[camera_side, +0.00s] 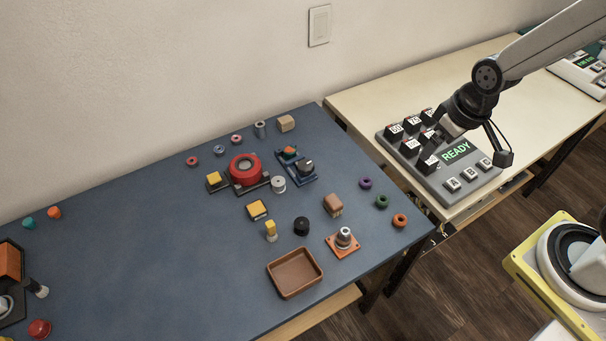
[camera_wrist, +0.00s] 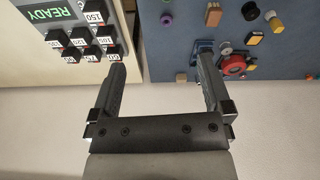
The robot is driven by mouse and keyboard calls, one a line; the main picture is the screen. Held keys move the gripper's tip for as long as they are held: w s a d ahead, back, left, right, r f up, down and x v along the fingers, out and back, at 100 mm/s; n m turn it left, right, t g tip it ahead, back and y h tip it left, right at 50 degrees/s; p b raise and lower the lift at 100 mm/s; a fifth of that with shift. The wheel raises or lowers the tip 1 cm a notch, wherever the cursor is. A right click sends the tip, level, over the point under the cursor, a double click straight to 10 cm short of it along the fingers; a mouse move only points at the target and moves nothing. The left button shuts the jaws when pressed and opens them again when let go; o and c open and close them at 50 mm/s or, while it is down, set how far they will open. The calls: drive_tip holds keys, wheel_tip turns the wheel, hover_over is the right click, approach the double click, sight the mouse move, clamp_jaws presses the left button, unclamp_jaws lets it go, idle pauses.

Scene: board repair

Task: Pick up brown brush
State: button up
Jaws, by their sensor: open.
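The brown brush (camera_side: 333,205) looks like a small brown block with rounded edges, lying on the blue mat between the purple ring and the orange square base. It also shows near the top of the wrist view (camera_wrist: 213,15). My gripper (camera_side: 438,137) is over the keypad panel on the cream table, to the right of the brush and apart from it. In the wrist view my gripper (camera_wrist: 161,62) has its two fingers wide apart with nothing between them. The fingertips are hard to make out in the side view.
A brown tray (camera_side: 294,273), a black knob (camera_side: 301,226), an orange-based post (camera_side: 343,241) and a purple ring (camera_side: 365,183) surround the brush. A red roll (camera_side: 245,169) and a tan block (camera_side: 286,123) are farther back. The keypad panel (camera_side: 456,178) is raised. The mat's left middle is clear.

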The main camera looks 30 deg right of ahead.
drive_tip(key=w+a+f+n+g, duration=0.1)
drive_tip(key=w+a+f+n, duration=0.55)
drive_tip(key=w+n, duration=0.2)
drive_tip(key=n+g+y, duration=0.1)
drive_tip(key=n+g, duration=0.1)
drive_tip(key=n, duration=0.6)
hover_over(334, 200)
drive_tip(key=d, duration=0.1)
drive_tip(key=f, duration=1)
drive_tip(key=shift+s+d, duration=0.1)
drive_tip(key=shift+s, duration=0.1)
drive_tip(key=shift+w+a+f, duration=0.1)
drive_tip(key=shift+a+f, duration=0.15)
drive_tip(key=shift+f, duration=0.2)
drive_tip(key=shift+a+f, duration=0.1)
drive_tip(key=shift+f, duration=1.15)
drive_tip(key=shift+a+f, duration=0.15)
drive_tip(key=shift+f, duration=1.15)
drive_tip(key=shift+a+f, duration=0.15)
drive_tip(key=shift+f, duration=1.15)
